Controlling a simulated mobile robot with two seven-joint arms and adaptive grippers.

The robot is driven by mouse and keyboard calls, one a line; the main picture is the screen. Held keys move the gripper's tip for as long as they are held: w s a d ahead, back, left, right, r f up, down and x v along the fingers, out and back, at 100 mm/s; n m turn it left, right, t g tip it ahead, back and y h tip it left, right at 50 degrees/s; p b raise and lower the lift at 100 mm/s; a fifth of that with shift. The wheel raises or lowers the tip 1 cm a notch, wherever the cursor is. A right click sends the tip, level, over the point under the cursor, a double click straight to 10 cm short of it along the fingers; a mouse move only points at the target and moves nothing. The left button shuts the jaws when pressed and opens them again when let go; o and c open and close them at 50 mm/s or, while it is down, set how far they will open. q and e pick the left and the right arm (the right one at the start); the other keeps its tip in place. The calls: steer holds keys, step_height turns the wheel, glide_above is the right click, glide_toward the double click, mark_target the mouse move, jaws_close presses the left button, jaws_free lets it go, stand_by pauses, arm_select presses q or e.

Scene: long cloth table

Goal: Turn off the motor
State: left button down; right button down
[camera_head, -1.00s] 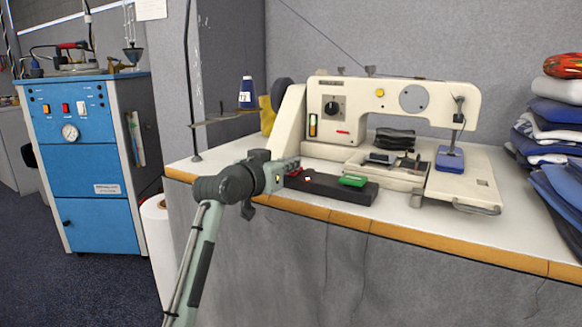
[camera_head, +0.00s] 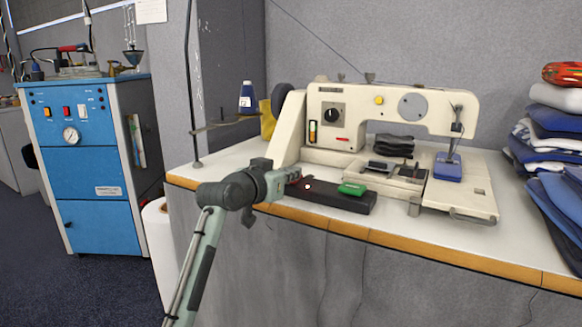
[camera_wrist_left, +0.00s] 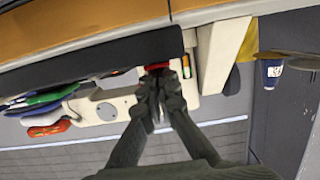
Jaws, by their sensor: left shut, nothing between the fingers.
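A black switch box (camera_head: 330,199) lies along the front edge of the table, before the white sewing machine (camera_head: 400,101). It has a green button (camera_head: 352,189) at its right, a small glowing red light (camera_head: 308,187) and a red button (camera_head: 295,180) at its left end. My left gripper (camera_head: 292,177) is shut and empty, its tips at the red button, partly hiding it. In the left wrist view, the closed fingertips (camera_wrist_left: 158,74) are right at the red button (camera_wrist_left: 157,65); whether they press it I cannot tell. My right gripper is not in view.
The table (camera_head: 420,233) has a wooden front edge. A thread stand with a blue spool (camera_head: 246,97) stands left of the machine. Folded clothes (camera_head: 555,130) are piled at the right. A blue cabinet (camera_head: 95,170) stands on the floor at the left.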

arm_select(q)
steer(key=shift+f, duration=0.2)
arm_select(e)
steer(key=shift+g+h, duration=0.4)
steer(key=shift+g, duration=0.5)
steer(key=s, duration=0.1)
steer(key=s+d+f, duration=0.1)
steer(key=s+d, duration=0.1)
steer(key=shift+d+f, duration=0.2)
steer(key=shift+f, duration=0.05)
arm_select(q)
steer(key=v, duration=1.2)
steer(key=shift+r, duration=0.25)
steer(key=shift+d, duration=0.1)
